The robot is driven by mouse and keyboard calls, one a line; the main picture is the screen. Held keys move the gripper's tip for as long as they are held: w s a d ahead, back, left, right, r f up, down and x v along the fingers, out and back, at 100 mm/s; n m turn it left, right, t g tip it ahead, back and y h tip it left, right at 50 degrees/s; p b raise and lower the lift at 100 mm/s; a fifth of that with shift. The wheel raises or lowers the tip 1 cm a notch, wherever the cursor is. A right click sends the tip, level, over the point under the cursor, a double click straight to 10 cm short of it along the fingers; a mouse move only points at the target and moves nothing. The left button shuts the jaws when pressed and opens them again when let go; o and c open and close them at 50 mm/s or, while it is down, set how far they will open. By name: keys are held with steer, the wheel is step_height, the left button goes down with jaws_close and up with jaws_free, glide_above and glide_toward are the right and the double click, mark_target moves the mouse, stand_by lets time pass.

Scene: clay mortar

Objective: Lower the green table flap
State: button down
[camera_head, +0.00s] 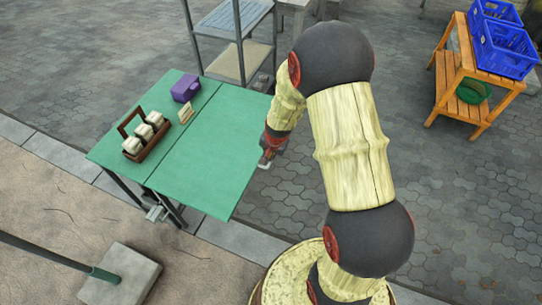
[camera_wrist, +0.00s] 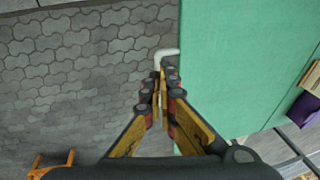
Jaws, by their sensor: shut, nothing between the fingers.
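The green table flap (camera_head: 207,160) is the right-hand part of a green table, split from the left part by a dark seam. It looks raised and about level with the rest of the top. It also fills the right of the wrist view (camera_wrist: 230,60). My gripper (camera_head: 268,157) is at the flap's right edge, partly hidden by my arm. In the wrist view my gripper (camera_wrist: 162,72) is shut and empty, just beside the flap's edge. A pale bent rod (camera_wrist: 167,53) sticks out from that edge at the fingertips. I cannot tell whether they touch it.
A metal shelf (camera_head: 236,50) stands behind. A wooden stand (camera_head: 466,85) with blue crates is far right. The flap top is clear.

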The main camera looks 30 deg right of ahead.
mark_target(268, 167)
steer(key=b+x, duration=0.3)
steer(key=x, duration=0.5)
steer(key=shift+f, duration=0.1)
